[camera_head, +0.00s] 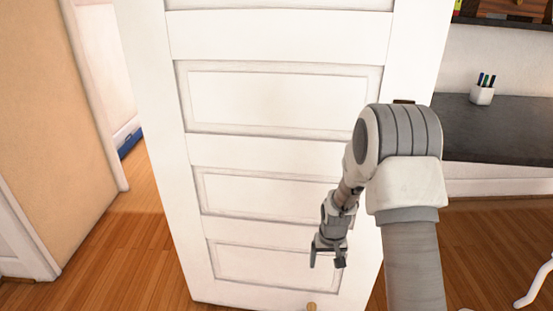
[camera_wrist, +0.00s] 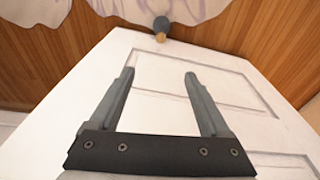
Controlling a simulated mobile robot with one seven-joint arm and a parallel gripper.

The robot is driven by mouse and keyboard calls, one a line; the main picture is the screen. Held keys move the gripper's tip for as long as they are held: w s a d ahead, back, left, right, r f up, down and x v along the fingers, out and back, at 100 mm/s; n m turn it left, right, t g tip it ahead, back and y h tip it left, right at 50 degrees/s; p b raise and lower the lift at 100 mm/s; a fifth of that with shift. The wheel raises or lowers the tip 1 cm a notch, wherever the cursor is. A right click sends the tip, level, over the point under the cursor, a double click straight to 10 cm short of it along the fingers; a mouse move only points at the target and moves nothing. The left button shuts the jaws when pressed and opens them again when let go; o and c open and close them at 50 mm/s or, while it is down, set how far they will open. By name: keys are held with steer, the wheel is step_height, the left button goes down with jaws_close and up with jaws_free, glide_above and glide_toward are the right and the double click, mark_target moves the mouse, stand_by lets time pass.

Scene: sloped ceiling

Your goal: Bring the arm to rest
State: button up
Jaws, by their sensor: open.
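My arm comes up at the right of the head view, bends over at a rounded grey joint and hangs down to the left. My gripper (camera_head: 327,262) points downward in front of the lower part of a white panelled door (camera_head: 276,98). In the wrist view my gripper (camera_wrist: 159,74) has its two fingers spread apart with nothing between them. The door's white face (camera_wrist: 150,62) fills much of that view beyond the fingers. I cannot tell how far the fingertips are from the door.
A dark desk (camera_head: 490,130) with a white pen cup (camera_head: 482,92) stands at the right. A doorway opens at the left beside a tan wall (camera_head: 50,120). Wooden floor (camera_head: 130,260) is bare at the lower left.

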steer(key=s+r+t, duration=0.1)
steer(key=s+r, duration=0.3)
steer(key=r, duration=0.7)
steer(key=s+r+t, duration=0.1)
steer(key=s+r, duration=0.3)
steer(key=r, duration=0.7)
steer(key=s+r+t+p, duration=0.1)
steer(key=s+r, duration=0.5)
steer(key=s, duration=0.4)
steer(key=s+r+t+p, duration=0.1)
steer(key=s+r, duration=0.6)
steer(key=s, duration=0.2)
step_height(320, 180, up, 22)
steer(key=p, duration=2.2)
steer(key=shift+s+a, duration=0.1)
